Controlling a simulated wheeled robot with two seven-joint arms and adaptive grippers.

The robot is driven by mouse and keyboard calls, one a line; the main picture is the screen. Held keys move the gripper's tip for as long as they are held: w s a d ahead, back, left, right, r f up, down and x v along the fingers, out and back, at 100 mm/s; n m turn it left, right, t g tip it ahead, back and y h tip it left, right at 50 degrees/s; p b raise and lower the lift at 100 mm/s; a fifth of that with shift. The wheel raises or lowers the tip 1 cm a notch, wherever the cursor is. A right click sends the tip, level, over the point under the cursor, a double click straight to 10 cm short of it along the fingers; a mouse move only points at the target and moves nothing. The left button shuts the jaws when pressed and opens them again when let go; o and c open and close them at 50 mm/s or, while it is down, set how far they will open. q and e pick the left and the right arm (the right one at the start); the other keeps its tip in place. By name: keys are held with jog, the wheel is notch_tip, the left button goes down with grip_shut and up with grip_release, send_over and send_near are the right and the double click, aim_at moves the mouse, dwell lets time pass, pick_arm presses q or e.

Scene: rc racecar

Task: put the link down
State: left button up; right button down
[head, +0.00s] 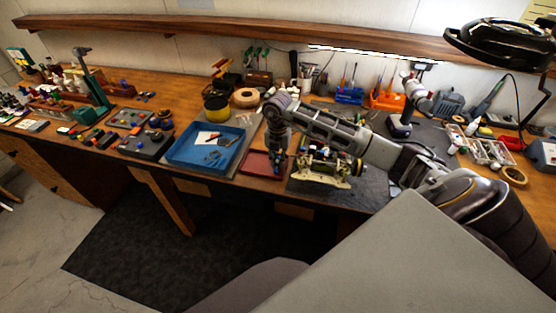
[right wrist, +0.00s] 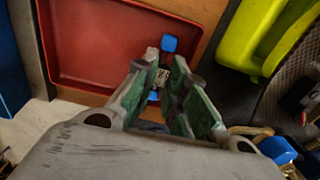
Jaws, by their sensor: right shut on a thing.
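My right gripper (head: 277,163) points down over the red tray (head: 252,166) at the bench's front edge. In the right wrist view, the right gripper (right wrist: 165,65) is shut on the link (right wrist: 168,44), a small piece with blue ends and a pale patterned middle. One blue end sticks out beyond the fingertips, above the red tray (right wrist: 100,45) near its right wall. I cannot tell how high the link is above the tray floor. In the head view the link is too small to make out clearly. My left gripper is not in view.
The racecar (head: 325,170) stands on a dark mat right of the red tray, close to my right gripper. A blue tray (head: 190,153) with small parts lies to the left. A yellow-green part (right wrist: 245,35) shows right of the tray in the wrist view.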

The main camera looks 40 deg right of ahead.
jog(key=shift+f, duration=0.45)
jog(key=shift+f, duration=0.2)
jog(key=c, duration=1.7)
grip_release()
jog(key=shift+c, duration=0.2)
jog(key=shift+r, duration=0.2)
notch_tip(320, 180, up, 12)
jog(key=b, duration=0.2)
